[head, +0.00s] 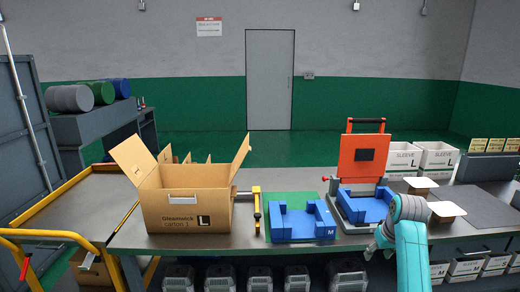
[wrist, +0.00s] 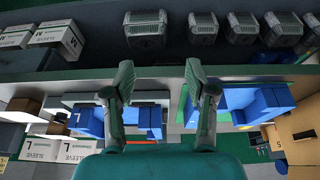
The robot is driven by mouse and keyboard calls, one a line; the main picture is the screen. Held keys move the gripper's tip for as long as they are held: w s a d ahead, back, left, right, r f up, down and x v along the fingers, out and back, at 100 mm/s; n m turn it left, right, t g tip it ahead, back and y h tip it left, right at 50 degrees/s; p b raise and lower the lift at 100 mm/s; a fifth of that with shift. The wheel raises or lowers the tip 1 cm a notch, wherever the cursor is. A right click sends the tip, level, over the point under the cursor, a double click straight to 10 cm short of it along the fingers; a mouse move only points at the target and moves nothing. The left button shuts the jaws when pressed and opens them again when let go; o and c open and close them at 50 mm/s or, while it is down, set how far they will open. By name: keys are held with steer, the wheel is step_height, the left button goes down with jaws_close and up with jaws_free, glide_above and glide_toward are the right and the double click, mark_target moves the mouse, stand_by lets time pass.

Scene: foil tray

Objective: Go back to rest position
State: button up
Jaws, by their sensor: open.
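My gripper (wrist: 160,78) shows in the wrist view with its two fingers spread apart and nothing between them. Neither finger visibly holds anything.
On the bench (head: 215,242), an open cardboard carton (head: 188,215) stands left and a blue holder marked M (head: 302,222) lies on a green mat (head: 290,199). White sleeve boxes (head: 437,157) stand behind my arm. Grey bins (head: 298,279) sit on the shelf below. The floor behind is clear.

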steer(key=s+a+f+t, duration=0.1)
steer(key=s+a+f, duration=0.15)
steer(key=f, duration=0.45)
steer(key=s+a+f+t, duration=0.1)
steer(key=s+a+f, duration=0.1)
steer(key=s+f, duration=0.3)
steer(key=s+a+f+t, duration=0.1)
steer(key=s+a+f, duration=0.1)
steer(key=f, duration=0.6)
steer(key=s+a+f+t, duration=0.1)
steer(key=s+a+f, duration=0.25)
steer(key=s, duration=0.45)
steer(key=s+a+f+t, duration=0.1)
steer(key=s+a+f, duration=0.3)
steer(key=s, duration=0.5)
steer(key=s+a+r+t, duration=0.1)
steer(key=s+r+t, duration=0.15)
steer(key=s, duration=0.75)
steer(key=s+a+r+t, duration=0.1)
steer(key=s+a+r, duration=0.15)
steer(key=s, duration=0.85)
steer(key=s+r+t, duration=0.2)
steer(key=s+r, duration=1)
steer(key=r, duration=0.4)
steer(key=shift+s+a, duration=0.3)
steer(key=shift+s, duration=0.1)
steer(key=shift+o, duration=0.4)
steer(key=shift+f+t, duration=0.1)
steer(key=shift+t, duration=0.15)
